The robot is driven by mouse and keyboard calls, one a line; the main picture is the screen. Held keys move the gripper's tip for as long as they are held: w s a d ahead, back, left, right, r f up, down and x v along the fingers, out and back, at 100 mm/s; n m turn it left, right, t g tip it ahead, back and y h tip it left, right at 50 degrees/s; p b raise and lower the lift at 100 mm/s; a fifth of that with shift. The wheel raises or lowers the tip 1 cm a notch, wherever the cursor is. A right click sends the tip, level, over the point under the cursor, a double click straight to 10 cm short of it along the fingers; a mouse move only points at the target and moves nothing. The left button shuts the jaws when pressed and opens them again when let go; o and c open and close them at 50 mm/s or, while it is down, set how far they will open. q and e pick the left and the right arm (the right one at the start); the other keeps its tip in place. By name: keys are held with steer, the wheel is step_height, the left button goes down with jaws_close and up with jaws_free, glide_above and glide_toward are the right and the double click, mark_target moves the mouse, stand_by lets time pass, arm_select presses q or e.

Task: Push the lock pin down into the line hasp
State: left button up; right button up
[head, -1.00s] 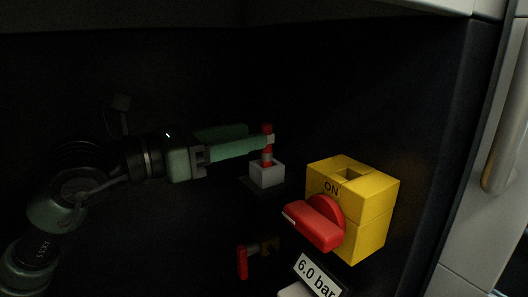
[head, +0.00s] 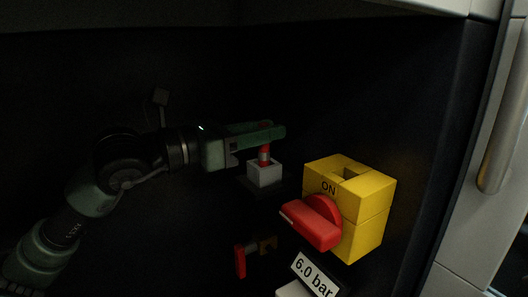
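The red lock pin (head: 264,154) has a pale band and stands upright in a small light-grey block (head: 264,174). My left gripper (head: 268,131) reaches in from the left at the pin's upper end. Its two green fingers lie close together, one on each side of the pin, with a bit of red showing between them; they look closed on it. The near finger hides part of the pin's top. To the right is a yellow housing (head: 362,222) marked ON, with a square opening in its top. I cannot tell which part is the line hasp. My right gripper is not in view.
A red handle (head: 312,225) sticks out from the yellow housing's front. Below are a small red lever (head: 240,262) and a sign reading 6.0 bar (head: 314,275). A dark cabinet wall stands at the right.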

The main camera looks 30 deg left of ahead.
arm_select(q)
jaws_close()
